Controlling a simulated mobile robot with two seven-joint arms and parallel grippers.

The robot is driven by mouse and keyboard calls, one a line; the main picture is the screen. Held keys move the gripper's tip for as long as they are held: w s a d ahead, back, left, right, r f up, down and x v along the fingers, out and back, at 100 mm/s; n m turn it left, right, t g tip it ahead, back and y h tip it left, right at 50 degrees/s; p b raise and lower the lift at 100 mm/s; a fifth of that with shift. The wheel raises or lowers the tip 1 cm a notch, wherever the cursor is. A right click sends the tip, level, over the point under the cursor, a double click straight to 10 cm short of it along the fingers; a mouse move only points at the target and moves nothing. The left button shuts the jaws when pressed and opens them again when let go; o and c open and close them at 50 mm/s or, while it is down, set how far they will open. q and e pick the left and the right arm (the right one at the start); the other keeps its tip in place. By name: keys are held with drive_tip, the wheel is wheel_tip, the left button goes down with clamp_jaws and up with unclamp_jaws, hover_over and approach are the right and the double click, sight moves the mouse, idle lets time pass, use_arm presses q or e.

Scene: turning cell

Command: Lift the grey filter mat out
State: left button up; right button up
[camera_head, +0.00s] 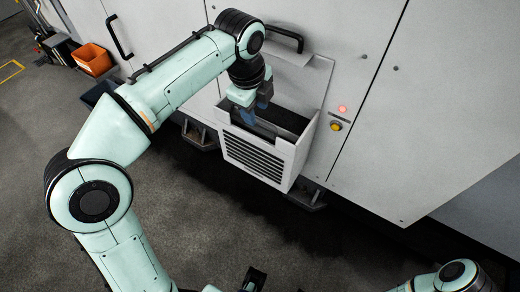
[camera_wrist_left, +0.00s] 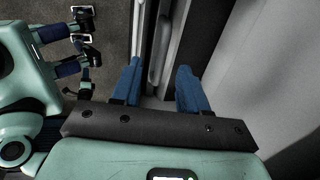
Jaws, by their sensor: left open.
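The dark grey filter mat (camera_head: 284,119) sits in the open top of a pale box with a louvred front (camera_head: 254,157) on the machine's face. My left gripper (camera_head: 256,112) is at the left part of this opening, pointing down, open. In the left wrist view its two blue fingers (camera_wrist_left: 158,72) are apart, with a narrow grey edge and slot between and beyond them. I cannot tell whether either finger touches the mat. The mat's lower part is hidden inside the box.
A raised flap (camera_head: 302,75) stands behind the box, below a black handle (camera_head: 285,38). A red light (camera_head: 342,109) and a yellow button (camera_head: 336,126) are to the right. An orange bin (camera_head: 92,60) is at the far left. The floor before the box is clear.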

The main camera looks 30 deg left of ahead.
sight(258, 120)
use_arm(q)
drive_tip(key=f, duration=0.1)
drive_tip(key=w+f, duration=0.1)
drive_tip(key=f, duration=0.1)
drive_tip(key=shift+f+b, duration=0.25)
drive_tip(key=shift+b, duration=0.05)
use_arm(e)
drive_tip(key=shift+s+f, duration=0.1)
drive_tip(key=shift+f, duration=0.35)
use_arm(q)
clamp_jaws()
drive_tip(key=shift+r, duration=0.1)
